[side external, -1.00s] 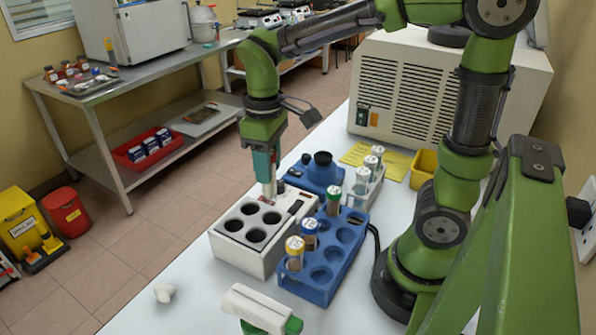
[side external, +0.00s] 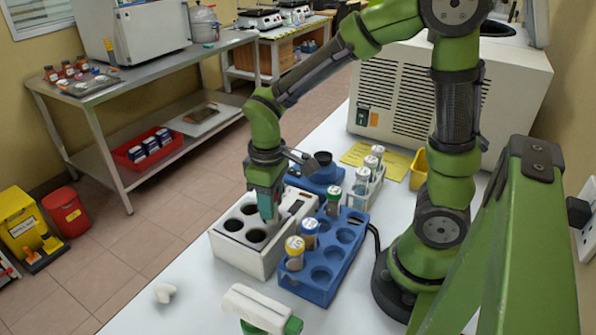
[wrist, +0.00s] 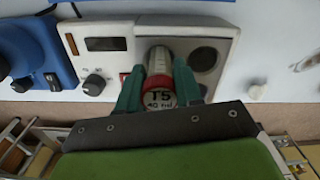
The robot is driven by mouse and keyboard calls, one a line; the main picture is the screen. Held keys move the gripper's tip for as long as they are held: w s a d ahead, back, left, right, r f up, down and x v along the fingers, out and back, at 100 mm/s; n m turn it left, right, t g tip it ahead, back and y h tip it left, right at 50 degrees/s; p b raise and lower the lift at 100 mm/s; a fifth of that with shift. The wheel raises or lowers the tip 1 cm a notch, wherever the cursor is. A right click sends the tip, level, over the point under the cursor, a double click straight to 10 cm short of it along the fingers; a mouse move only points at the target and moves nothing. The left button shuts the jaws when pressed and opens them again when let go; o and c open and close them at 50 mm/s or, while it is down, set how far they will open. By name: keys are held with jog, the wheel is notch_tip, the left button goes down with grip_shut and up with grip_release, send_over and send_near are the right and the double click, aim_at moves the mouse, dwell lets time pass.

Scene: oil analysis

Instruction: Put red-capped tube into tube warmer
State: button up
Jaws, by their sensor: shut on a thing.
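The tube warmer (side external: 245,262) is a white box with several dark round wells in its grey top, standing on the table left of the blue rack. In the side view the fingers and wrist largely hide the tube.
The blue rack (side external: 320,290) holds several capped tubes close beside the warmer. A blue device (side external: 318,178) and a small rack of white-capped tubes (side external: 367,185) stand behind. A white-and-green object (side external: 262,308) lies in front. The table left of it is mostly clear.

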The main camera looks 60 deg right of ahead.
jog(key=shift+f, duration=0.25)
jog(key=o, duration=1.1)
notch_tip(320, 180, up, 17)
jog(key=s+m+t, duration=0.2)
jog(key=s+f+m+t+y, duration=0.1)
jog(key=s+m+t, duration=0.1)
jog(key=s+f+m+t+y, duration=0.1)
jog(key=s+m+t, duration=0.1)
jog(key=s+t, duration=0.1)
jog(key=shift+d+f, duration=0.25)
jog(key=shift+d, duration=0.05)
